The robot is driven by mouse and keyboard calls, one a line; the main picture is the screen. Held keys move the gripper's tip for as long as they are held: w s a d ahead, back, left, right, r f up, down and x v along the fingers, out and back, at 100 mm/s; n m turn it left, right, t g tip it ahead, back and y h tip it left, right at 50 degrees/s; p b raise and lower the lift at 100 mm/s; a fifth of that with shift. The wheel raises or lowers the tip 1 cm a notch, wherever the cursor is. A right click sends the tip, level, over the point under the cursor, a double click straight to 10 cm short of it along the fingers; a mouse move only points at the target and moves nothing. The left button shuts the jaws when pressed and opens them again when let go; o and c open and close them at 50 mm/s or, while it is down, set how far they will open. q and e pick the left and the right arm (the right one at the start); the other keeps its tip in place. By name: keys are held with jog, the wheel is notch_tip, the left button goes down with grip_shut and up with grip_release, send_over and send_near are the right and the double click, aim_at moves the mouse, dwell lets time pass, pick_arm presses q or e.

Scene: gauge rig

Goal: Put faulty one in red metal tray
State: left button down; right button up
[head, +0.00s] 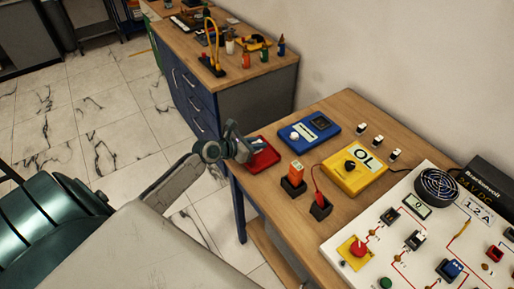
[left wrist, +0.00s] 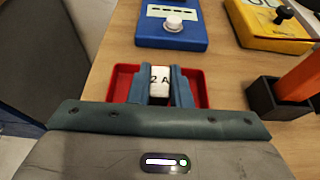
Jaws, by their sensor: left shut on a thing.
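My left gripper (head: 240,147) is over the red metal tray (head: 266,160) at the left edge of the wooden table. In the left wrist view its two fingers (left wrist: 160,72) are shut on a small white block marked "2 A" (left wrist: 160,88). The red tray shows on both sides of the fingers (left wrist: 122,86), behind and below them. I cannot tell whether the block touches the tray floor. In the head view the gripper hides most of the block. My right gripper is not in view.
A blue meter (head: 316,128) and a yellow meter (head: 354,173) lie near the tray. Small white-and-black blocks (head: 378,141) stand behind. Black holders with an orange piece (head: 297,172) and a red probe (head: 317,190) stand in front. A white circuit panel (head: 400,245) fills the right.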

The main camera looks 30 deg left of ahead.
pick_arm(q)
jog(key=shift+d+f, duration=0.1)
jog(key=shift+f, duration=1.05)
jog(key=shift+f, duration=0.1)
jog(key=c, duration=1.3)
grip_release()
jog(key=shift+c, duration=0.2)
jog(key=shift+r, duration=0.2)
jog(key=v, duration=1.2)
